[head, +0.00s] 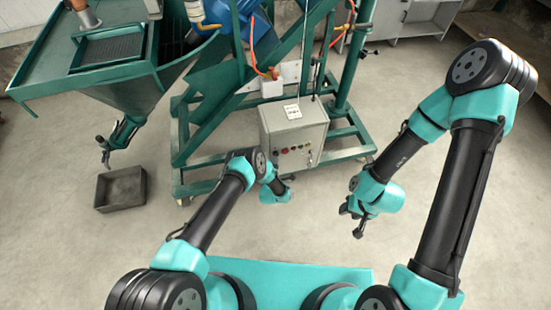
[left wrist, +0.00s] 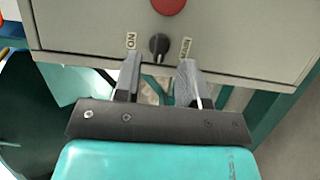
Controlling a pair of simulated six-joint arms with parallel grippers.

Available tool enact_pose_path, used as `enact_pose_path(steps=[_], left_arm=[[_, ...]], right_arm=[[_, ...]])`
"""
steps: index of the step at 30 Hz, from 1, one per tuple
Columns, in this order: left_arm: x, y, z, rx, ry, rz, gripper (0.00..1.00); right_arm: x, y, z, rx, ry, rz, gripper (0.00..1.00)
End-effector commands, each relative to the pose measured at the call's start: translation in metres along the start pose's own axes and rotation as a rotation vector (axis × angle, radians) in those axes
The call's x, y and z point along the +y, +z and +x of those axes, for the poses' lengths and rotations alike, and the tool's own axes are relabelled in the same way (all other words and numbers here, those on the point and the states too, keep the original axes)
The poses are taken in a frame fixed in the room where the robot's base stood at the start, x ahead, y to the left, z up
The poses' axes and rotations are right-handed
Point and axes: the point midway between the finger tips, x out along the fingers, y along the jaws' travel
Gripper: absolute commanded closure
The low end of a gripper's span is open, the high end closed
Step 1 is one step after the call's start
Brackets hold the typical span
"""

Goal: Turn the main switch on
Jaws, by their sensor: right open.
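The grey control box (head: 295,130) stands on the green frame, with a row of buttons and knobs on its front, small in the head view. In the left wrist view, a black rotary switch (left wrist: 159,45) sits on the box's panel between two small white labels, one reading ON upside down. My left gripper (left wrist: 159,58) is open, its fingertips on either side just short of the switch; I cannot tell whether they touch it. In the head view its fingers are hard to make out below the box. My right gripper (head: 351,220) is open and empty, right of the box, above the floor.
A red button (left wrist: 169,4) is close to the switch on the panel. A dark open bin (head: 120,188) stands on the floor at the left, below a green hopper (head: 120,80). The floor around my right gripper is clear.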

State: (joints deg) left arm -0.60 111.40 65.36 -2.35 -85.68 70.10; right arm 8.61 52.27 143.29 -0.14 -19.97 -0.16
Motion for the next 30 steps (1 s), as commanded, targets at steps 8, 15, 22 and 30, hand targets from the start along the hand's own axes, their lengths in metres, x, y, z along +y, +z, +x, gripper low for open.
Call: enact_pose_path(steps=[8, 15, 22, 30], left_arm=[[0.0, 0.0, 0.027, 0.0, 0.002, 0.0, 0.62], [0.0, 0.0, 0.031, 0.0, 0.0, 0.0, 0.62], [0.0, 0.0, 0.03, 0.0, 0.0, 0.0, 0.72], [0.0, 0.0, 0.03, 0.0, 0.0, 0.0, 0.98]], right_arm=[[0.0, 0.0, 0.0, 0.0, 0.0, 0.0, 0.57], [0.0, 0.0, 0.0, 0.0, 0.0, 0.0, 0.57], [0.0, 0.0, 0.0, 0.0, 0.0, 0.0, 0.57], [0.0, 0.0, 0.0, 0.0, 0.0, 0.0, 0.57]])
